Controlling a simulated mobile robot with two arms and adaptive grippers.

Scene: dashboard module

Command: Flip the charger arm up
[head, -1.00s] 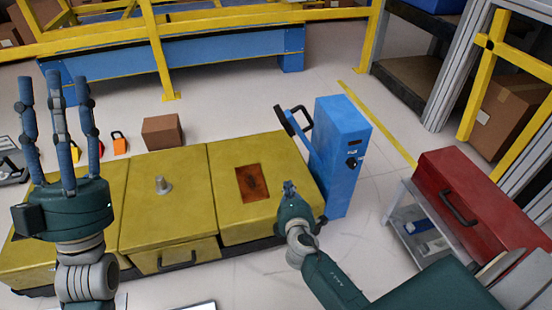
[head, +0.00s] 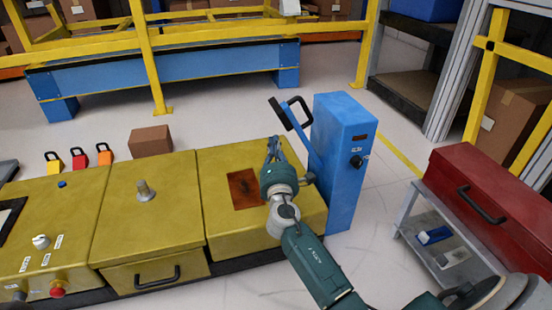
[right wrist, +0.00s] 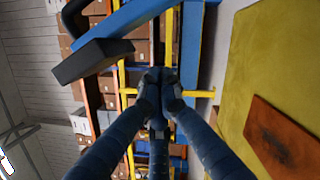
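The charger arm (head: 316,160) is a blue bar with a black handle (head: 290,115) at its upper end. It leans up and left beside the blue charger box (head: 342,150). My right gripper (head: 273,143) is over the rear part of the yellow module, left of the bar and just below the handle. In the right wrist view its blue fingertips (right wrist: 160,82) come together with nothing visible between them. The dark handle (right wrist: 92,60) and blue bar (right wrist: 132,16) show at upper left there, apart from the fingertips. My left gripper is out of view.
The yellow module (head: 150,225) has a rusty patch (head: 243,189), a metal knob and control buttons. A red toolbox (head: 490,200) stands on a grey cart at right. Yellow rails and a blue beam cross the back.

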